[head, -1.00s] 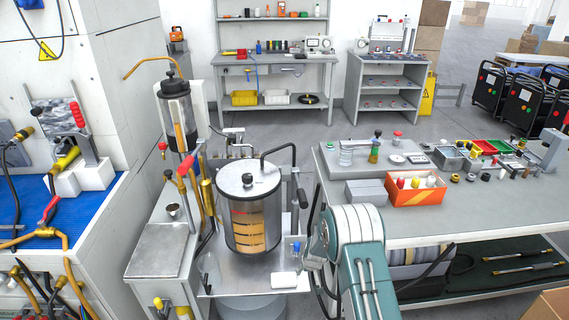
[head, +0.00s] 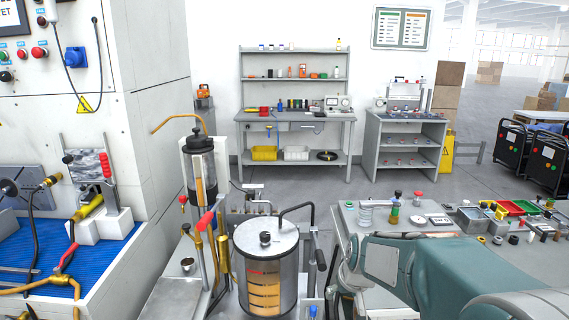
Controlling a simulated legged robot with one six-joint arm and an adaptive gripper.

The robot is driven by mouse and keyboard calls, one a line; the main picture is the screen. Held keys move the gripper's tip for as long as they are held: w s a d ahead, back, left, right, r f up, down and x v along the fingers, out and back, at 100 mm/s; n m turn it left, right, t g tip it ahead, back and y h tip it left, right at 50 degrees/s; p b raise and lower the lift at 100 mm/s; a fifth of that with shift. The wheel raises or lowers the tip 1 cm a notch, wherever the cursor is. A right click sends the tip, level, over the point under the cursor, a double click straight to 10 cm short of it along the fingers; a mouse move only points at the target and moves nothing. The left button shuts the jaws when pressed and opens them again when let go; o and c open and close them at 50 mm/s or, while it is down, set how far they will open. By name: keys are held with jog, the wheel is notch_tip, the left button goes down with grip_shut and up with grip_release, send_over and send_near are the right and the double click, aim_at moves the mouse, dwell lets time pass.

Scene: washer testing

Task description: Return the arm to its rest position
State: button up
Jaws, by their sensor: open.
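My arm (head: 450,272) fills the lower right of the head view, with a broad teal link and grey joint parts. It is close to the camera and lies across the front of the right worktable. It hides much of that table's front, including whatever stands behind the arm. My gripper does not show in the head view.
A clear cylindrical vessel (head: 265,268) with a metal lid stands just left of my arm. A slimmer tank (head: 201,170) with a brass pipe is behind it. Small items stand on the right worktable (head: 349,215). Grey floor is free toward the back shelves (head: 297,116).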

jog(key=s+d+r, duration=0.1)
jog(key=s+r, duration=0.3)
jog(key=s, duration=0.8)
jog(key=s+d+r+m+t+h, duration=0.1)
jog(key=s+r, duration=0.3)
jog(key=s, duration=0.9)
jog(key=shift+s+r, duration=0.15)
jog(key=shift+r, duration=0.25)
jog(key=shift+a, duration=0.1)
